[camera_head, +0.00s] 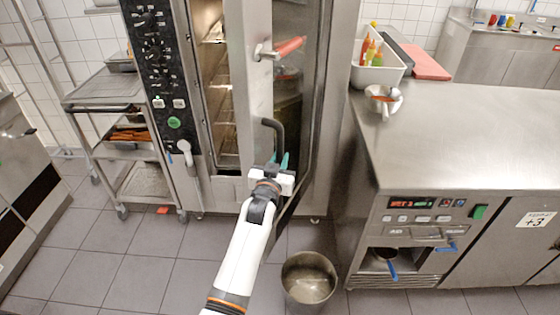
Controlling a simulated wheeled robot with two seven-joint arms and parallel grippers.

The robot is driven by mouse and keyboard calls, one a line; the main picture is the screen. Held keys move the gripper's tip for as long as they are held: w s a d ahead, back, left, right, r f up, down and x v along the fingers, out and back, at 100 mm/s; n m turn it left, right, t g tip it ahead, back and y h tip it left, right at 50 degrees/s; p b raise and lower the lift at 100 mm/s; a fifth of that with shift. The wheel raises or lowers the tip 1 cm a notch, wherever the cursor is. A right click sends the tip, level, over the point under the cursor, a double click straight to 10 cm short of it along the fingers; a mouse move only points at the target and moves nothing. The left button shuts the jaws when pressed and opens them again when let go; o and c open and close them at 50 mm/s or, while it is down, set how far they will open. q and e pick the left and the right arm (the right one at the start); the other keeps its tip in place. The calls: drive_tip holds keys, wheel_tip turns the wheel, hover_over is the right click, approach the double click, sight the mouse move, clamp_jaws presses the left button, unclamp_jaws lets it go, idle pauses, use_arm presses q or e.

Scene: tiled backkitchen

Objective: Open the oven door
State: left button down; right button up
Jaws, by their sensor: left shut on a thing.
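The oven (158,60) stands at the back left with a black control panel full of knobs. Its oven door (258,90) is ajar, turned out from the frame, and the lit interior with racks (216,90) shows through the gap on the left. The exact contact is partly hidden by the gripper body. My right gripper is not in view.
A metal pot (308,278) stands on the floor just right of my left arm. A steel counter (460,130) bounds the right side. A wheeled rack (105,98) stands left of the oven. Tiled floor (125,265) is clear at the lower left.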

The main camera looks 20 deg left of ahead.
use_arm(q)
drive_tip(key=c, duration=1.3)
unclamp_jaws()
drive_tip(key=shift+w+d+r, duration=0.1)
drive_tip(key=shift+w+r, duration=0.05)
drive_tip(key=shift+r, duration=0.05)
drive_tip(key=shift+f, duration=0.1)
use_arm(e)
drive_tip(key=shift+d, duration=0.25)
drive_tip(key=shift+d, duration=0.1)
use_arm(q)
drive_tip(key=s, duration=0.4)
drive_tip(key=s+b, duration=0.1)
drive_tip(key=s, duration=0.3)
drive_tip(key=s+d, duration=0.1)
drive_tip(key=s, duration=0.3)
drive_tip(key=shift+b, duration=0.3)
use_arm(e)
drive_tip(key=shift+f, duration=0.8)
use_arm(q)
drive_tip(key=shift+c, duration=0.5)
